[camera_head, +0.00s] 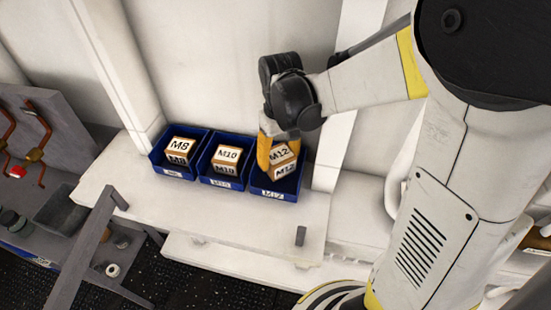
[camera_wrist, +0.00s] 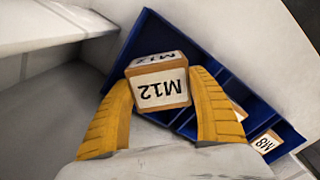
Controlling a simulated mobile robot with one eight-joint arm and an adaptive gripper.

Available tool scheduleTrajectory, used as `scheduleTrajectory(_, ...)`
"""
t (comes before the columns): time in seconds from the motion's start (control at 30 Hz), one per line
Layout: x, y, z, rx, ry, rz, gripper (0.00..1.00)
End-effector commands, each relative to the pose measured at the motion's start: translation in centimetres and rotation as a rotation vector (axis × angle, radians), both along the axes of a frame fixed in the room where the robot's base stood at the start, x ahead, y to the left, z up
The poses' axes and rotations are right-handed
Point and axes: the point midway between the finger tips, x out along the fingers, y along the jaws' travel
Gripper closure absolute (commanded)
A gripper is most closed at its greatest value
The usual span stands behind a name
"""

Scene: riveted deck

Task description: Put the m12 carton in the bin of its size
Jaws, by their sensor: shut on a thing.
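The M12 carton (camera_head: 284,160), a small box with white labels and brown edges, is between the yellow fingers of my gripper (camera_head: 279,150). In the wrist view my gripper (camera_wrist: 160,100) is shut on the M12 carton (camera_wrist: 161,88), one finger on each side. The carton is in or just above the blue M12 bin (camera_head: 274,193), the right one of three; I cannot tell if it touches the bin floor. The M10 carton (camera_head: 227,158) sits in the middle bin (camera_head: 221,182). The M8 carton (camera_head: 181,150) sits in the left bin (camera_head: 173,173).
The bins stand side by side on a white shelf (camera_head: 200,215) against the wall. A white post rises behind their left end and another stands at their right. The shelf in front of the bins is mostly clear. Grey equipment with copper pipes (camera_head: 38,140) is at far left.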

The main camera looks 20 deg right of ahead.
Motion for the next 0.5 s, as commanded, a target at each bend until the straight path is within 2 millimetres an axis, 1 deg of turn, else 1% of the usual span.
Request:
scheduleTrajectory(0.3,0.0,0.0,-3.9,0.000,0.000,0.000,0.75)
scheduleTrajectory(0.5,0.0,0.0,-3.8,0.000,0.000,0.000,0.75)
